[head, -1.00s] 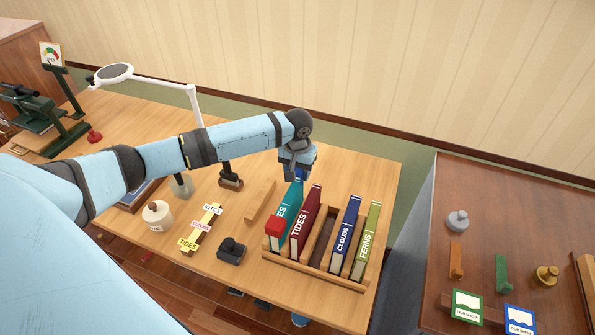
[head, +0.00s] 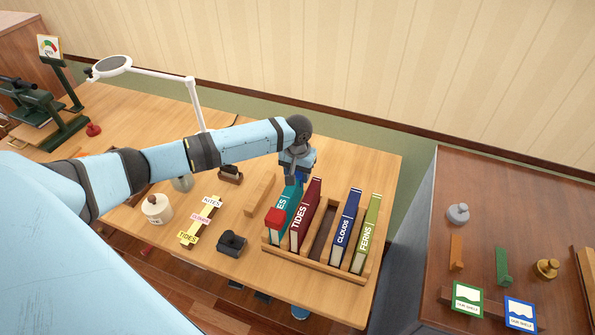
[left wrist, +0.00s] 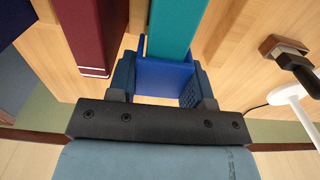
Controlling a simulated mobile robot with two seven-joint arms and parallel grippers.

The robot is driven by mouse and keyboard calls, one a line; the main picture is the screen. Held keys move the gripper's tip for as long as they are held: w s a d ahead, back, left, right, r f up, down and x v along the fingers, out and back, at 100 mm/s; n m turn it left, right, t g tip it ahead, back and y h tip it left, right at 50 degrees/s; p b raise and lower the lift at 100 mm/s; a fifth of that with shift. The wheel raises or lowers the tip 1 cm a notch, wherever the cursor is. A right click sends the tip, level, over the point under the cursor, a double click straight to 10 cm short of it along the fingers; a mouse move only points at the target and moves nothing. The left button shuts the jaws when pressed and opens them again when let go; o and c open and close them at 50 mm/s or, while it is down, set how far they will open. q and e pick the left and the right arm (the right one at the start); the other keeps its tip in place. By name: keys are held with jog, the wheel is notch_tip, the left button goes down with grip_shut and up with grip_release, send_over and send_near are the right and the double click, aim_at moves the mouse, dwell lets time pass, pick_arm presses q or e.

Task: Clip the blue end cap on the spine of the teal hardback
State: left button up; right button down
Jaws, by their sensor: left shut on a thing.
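The teal hardback (head: 287,212) stands in the wooden rack (head: 318,267) at its left end. A red cap (head: 274,217) sits on its near top corner. My left gripper (head: 299,178) is at the far end of the teal book, shut on the blue end cap (left wrist: 165,78). In the left wrist view the cap lies between the two fingers, and the end of the teal book (left wrist: 170,28) meets it. The cap's walls show at both sides of the book there. How deep the book sits in the cap is hidden.
The maroon TIDES book (head: 304,217) stands close beside the teal one. An empty slot, then the CLOUDS (head: 345,230) and FERNS (head: 367,235) books follow. A wooden block (head: 260,194) lies left of the rack. A white lamp (head: 196,104) stands behind.

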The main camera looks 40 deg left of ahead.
pick_arm(q)
jog(key=o, duration=1.4)
pick_arm(e)
jog(key=shift+a+r, duration=0.1)
jog(key=shift+r, duration=0.05)
pick_arm(q)
jog(key=shift+o, duration=0.2)
jog(key=shift+r, duration=0.1)
jog(key=shift+r+p, duration=0.9)
jog(key=shift+p, duration=0.3)
notch_tip(320, 180, up, 3)
jog(key=p, duration=0.3)
jog(key=shift+r+p, duration=0.1)
jog(key=shift+p, duration=0.25)
jog(key=shift+r+p, duration=0.8)
jog(key=shift+r, duration=0.1)
pick_arm(e)
notch_tip(320, 180, up, 6)
jog(key=d, duration=0.1)
jog(key=shift+s+m+h, duration=0.15)
jog(key=shift+m+h, duration=0.15)
jog(key=shift+m, duration=0.1)
jog(key=shift+d, duration=0.1)
jog(key=shift+r, duration=0.2)
